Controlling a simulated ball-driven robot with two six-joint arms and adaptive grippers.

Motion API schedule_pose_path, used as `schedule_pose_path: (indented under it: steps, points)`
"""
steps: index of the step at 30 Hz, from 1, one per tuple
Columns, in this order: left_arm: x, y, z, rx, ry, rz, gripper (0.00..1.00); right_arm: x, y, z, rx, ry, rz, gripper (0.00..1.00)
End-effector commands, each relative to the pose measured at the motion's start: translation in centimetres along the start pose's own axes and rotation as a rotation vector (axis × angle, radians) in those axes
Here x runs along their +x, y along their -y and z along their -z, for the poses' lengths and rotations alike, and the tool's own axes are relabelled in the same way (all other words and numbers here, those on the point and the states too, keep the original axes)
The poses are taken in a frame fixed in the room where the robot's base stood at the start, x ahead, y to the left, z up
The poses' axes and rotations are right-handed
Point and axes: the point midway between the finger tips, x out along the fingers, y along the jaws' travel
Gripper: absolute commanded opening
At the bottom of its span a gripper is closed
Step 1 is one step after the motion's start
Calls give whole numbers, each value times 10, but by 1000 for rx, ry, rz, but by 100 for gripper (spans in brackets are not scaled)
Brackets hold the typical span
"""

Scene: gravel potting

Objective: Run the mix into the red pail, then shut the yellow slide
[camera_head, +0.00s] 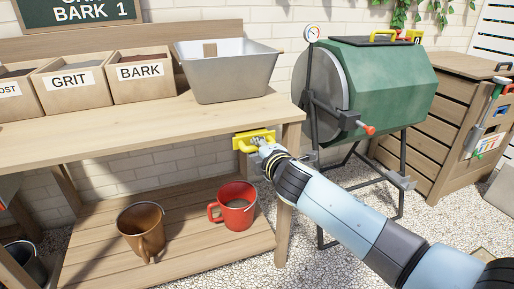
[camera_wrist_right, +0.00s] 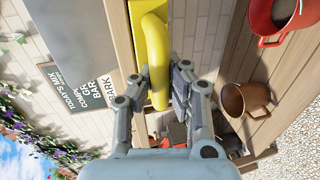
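The yellow slide (camera_head: 240,142) sits under the front edge of the bench, near its right end. My right gripper (camera_head: 262,146) is at its handle. In the right wrist view the yellow handle (camera_wrist_right: 157,45) lies between the two fingers of my right gripper (camera_wrist_right: 160,82), which look closed against its sides. The red pail (camera_head: 236,215) stands upright on the lower shelf, below and left of the slide, with brownish material inside. It also shows in the right wrist view (camera_wrist_right: 262,22). No falling stream is visible. My left gripper is in neither view.
A metal hopper (camera_head: 228,80) and bins marked GRIT (camera_head: 75,92) and BARK (camera_head: 143,85) stand on the bench. A green drum (camera_head: 385,90) on a frame is at right, near my right arm.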

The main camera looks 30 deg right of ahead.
Motion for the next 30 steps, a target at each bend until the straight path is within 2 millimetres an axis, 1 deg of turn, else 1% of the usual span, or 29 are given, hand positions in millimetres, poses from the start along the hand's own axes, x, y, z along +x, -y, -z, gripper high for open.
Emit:
schedule_pose_path:
  steps: [17, 20, 24, 27, 30]
  points:
    - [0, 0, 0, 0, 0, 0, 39, -1, 0, 0, 0, 0, 0, 0]
    - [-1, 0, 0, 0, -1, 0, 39, -12, 4, 0, 0, -1, 1, 0]
    - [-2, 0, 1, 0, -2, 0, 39, -41, 10, 0, 0, 1, 2, 0]
    - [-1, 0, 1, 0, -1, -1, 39, -57, 13, 0, 0, 1, 2, 0]
    - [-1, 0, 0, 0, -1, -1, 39, -64, 14, 0, 0, 1, 0, 0]
